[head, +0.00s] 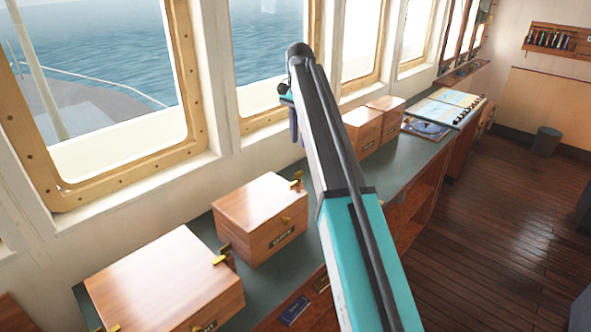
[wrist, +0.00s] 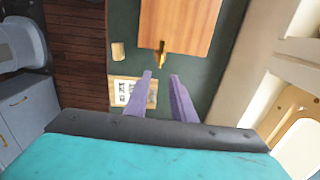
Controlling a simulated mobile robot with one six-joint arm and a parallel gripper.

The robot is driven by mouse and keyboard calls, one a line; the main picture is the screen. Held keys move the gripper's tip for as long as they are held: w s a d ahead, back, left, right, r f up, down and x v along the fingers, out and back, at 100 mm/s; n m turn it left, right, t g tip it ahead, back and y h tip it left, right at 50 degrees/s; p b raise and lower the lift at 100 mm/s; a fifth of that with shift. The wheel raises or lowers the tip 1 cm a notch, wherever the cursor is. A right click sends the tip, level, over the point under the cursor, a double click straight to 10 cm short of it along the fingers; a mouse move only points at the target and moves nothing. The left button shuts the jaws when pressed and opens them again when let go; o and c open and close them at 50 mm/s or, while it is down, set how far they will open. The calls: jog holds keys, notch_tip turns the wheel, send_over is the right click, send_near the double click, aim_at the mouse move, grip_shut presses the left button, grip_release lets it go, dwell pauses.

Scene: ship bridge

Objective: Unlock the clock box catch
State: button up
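In the wrist view, a wooden box (wrist: 180,22) stands on the green counter, with a brass catch (wrist: 162,50) on its near edge. My gripper (wrist: 160,75) is open, its two purple fingers apart and empty. The catch lies just beyond the fingertips in the picture; I cannot tell whether they touch. In the head view, my gripper (head: 295,125) is mostly hidden behind my arm. Wooden boxes with brass fittings stand on the counter, including a near box (head: 165,280) and another box (head: 262,215). Their labels are too small to read, so I cannot tell which is the clock box.
Two more wooden boxes (head: 362,128) (head: 387,112) stand farther along the counter (head: 205,235). A chart (head: 450,107) lies beyond them. Windows line the left. The wood floor (head: 500,205) at right is mostly clear. A small card (wrist: 125,92) shows beside my fingers.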

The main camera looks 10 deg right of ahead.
aim_at(296, 178)
jog(key=shift+f+p, duration=2.35)
jog(key=shift+f, duration=4.05)
